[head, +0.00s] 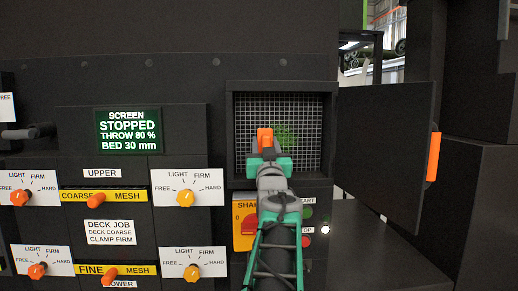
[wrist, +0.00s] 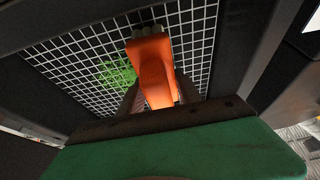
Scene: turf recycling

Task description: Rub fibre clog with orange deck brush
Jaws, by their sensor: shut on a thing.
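The orange deck brush (head: 265,138) is held upright in front of the mesh screen; in the wrist view the orange brush (wrist: 152,68) has grey bristles at its far end. My gripper (head: 267,165) is shut on the brush, with a finger on each side of it in the wrist view (wrist: 154,100). The green fibre clog (head: 285,135) is a patch on the white mesh (head: 308,150), just right of the brush in the head view. In the wrist view the clog (wrist: 117,73) lies left of the brush. I cannot tell whether the bristles touch the mesh.
The mesh sits in a dark recessed frame (head: 229,130). An open dark door (head: 385,150) with an orange handle (head: 433,157) stands to the right. A green display (head: 128,130) reads STOPPED. Several knobs are on the left panel. A SHAKE switch (head: 246,212) sits below the opening, partly behind my arm.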

